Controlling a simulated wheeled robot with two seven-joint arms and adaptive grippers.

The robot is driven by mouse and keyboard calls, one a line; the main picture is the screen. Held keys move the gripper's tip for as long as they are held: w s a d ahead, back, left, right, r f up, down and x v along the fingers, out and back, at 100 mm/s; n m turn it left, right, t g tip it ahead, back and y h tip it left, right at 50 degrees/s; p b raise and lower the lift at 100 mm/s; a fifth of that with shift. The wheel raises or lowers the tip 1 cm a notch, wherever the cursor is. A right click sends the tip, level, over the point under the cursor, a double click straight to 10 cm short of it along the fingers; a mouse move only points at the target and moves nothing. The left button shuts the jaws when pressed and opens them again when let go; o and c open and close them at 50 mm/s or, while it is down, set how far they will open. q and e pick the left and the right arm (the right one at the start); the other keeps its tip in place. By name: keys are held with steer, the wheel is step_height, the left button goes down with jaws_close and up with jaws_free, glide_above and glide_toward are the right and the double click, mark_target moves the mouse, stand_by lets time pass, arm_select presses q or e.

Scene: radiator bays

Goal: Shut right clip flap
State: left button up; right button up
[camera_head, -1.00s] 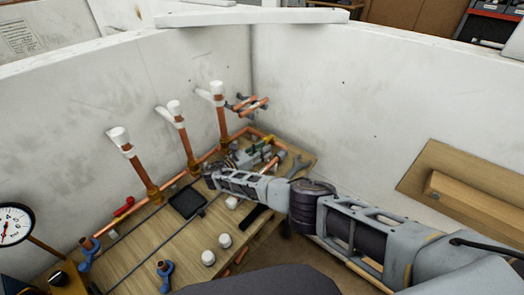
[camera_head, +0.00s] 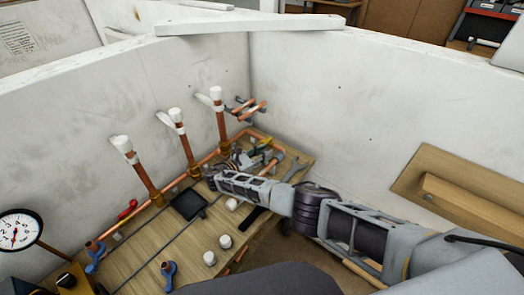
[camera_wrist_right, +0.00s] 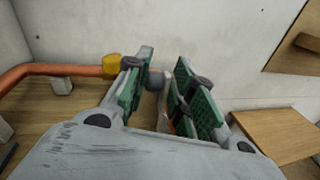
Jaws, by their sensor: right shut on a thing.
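The right clip (camera_head: 216,92) is white and sits at the top of the rightmost upright copper pipe. Its white flap (camera_head: 203,99) sticks out to the left. My right gripper (camera_wrist_right: 166,80) has green-padded fingers. It is low over the wooden board, below and apart from that clip. In the right wrist view a small grey and orange piece (camera_wrist_right: 166,120) shows between the fingers, mostly hidden. The gripper is shut on it, but I cannot tell what it is. My left gripper is out of view.
Two more white clips, middle (camera_head: 176,115) and left (camera_head: 122,143), top the other upright pipes. A copper pipe (camera_wrist_right: 60,69) runs behind the fingers. A wrench (camera_head: 295,170), a black tray (camera_head: 189,205) and white caps (camera_head: 209,258) lie on the board. White walls stand close behind.

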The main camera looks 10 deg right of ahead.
steer(key=shift+s+d+r+m+p, duration=0.1)
steer(key=shift+r+m+p, duration=0.35)
steer(key=shift+m+p, duration=0.4)
steer(key=shift+s+d+m+y+p, duration=0.15)
steer(key=shift+m+y+p, duration=0.25)
steer(key=shift+m+p, duration=0.3)
stand_by(0.9)
steer(key=o, duration=0.8)
steer(key=shift+f, duration=0.1)
steer(key=shift+o, duration=0.2)
steer(key=shift+f, duration=0.15)
steer(key=shift+s+d, duration=0.1)
steer(key=shift+s, duration=0.05)
steer(key=v, duration=1.2)
